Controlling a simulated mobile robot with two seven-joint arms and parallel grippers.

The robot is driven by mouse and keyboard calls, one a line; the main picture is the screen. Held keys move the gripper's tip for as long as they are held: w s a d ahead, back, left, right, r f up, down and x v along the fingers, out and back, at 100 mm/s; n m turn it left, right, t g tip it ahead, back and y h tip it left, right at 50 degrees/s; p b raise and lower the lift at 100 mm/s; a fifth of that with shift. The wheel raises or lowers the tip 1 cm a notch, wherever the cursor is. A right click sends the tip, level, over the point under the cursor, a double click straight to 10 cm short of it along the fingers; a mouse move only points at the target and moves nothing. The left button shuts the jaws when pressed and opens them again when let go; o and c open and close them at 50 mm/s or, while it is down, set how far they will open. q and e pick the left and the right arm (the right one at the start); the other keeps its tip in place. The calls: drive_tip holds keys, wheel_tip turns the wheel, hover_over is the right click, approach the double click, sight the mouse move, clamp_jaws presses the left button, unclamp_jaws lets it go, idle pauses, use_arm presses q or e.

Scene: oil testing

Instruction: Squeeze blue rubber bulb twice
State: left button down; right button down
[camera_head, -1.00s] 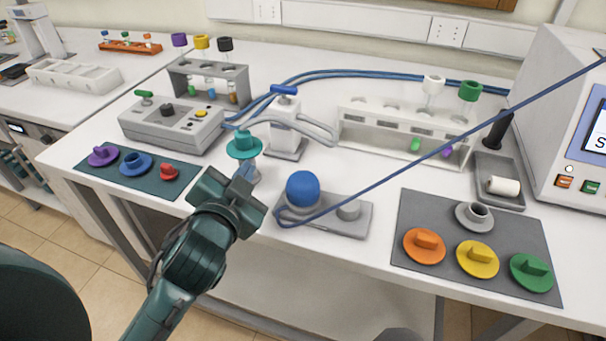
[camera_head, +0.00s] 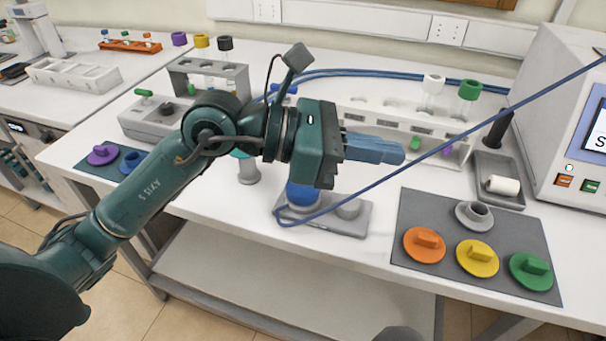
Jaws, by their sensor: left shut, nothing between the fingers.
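The blue rubber bulb (camera_head: 301,197) sits on a grey base plate (camera_head: 343,225) near the table's front edge. Its upper part is hidden behind my left gripper, and a blue tube loops past its front. My left gripper (camera_head: 398,153) is above and to the right of the bulb, with its blue-grey fingers pointing right. The fingers are shut together with nothing between them. They are apart from the bulb in the picture. My right gripper is not in view.
A white test-tube rack (camera_head: 385,133) stands behind the gripper. A dark mat (camera_head: 407,275) with coloured caps lies at right, beside a grey tray (camera_head: 510,164) with a white roll. A grey control box (camera_head: 143,122) is at left, partly covered by my arm.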

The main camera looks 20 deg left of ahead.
use_arm(q)
drive_tip(key=w+a+f+t+y, duration=0.3)
drive_tip(key=w+a+y, duration=0.5)
drive_tip(key=a+y, duration=0.3)
drive_tip(key=shift+w+a+t, duration=0.2)
drive_tip(key=shift+a+t, duration=0.3)
drive_tip(key=shift+a, duration=0.5)
drive_tip(key=shift+f, duration=0.25)
